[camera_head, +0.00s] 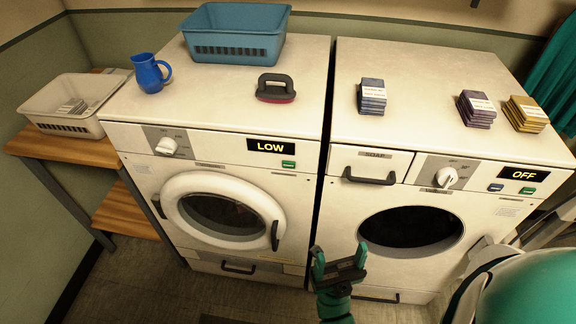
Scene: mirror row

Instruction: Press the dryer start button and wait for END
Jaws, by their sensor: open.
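The left machine (215,110) has no soap drawer and appears to be the dryer. Its display (270,146) reads LOW. A small green button (288,164) sits just below the display's right end. Its dial (166,147) is at the left of the panel, and its round door (224,212) looks shut. My gripper (340,262) is open and empty, low in front of the gap between the two machines. It is well below the green button and apart from it. Nothing hides the button.
The right machine (425,90) has a soap drawer (370,163), a display (523,174) reading OFF and a dark drum opening (412,228). A blue basket (235,32), blue jug (150,72) and black-handled brush (276,87) stand on the left machine. A wooden bench (65,148) stands left. Floor in front is clear.

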